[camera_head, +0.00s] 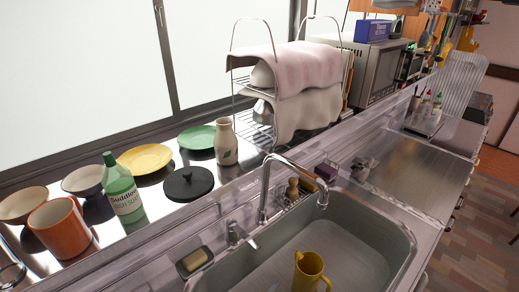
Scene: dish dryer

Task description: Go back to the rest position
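My gripper and arm are not in view in the head camera picture. The dish rack (243,125) stands on the counter beyond the sink, with a pink-and-white cloth (305,65) over its upper tier and a pale cloth (308,113) over its lower tier. A yellow mug (309,270) stands in the sink (350,240) at the bottom edge of the picture. What my gripper holds, if anything, cannot be seen.
On the left counter stand an orange mug (60,228), bowls, a green bottle (122,190), a yellow plate (145,158), a green plate (197,138), a black lid (188,185) and a vase (225,143). The faucet (265,190) rises over the sink. The right counter (415,170) is mostly clear.

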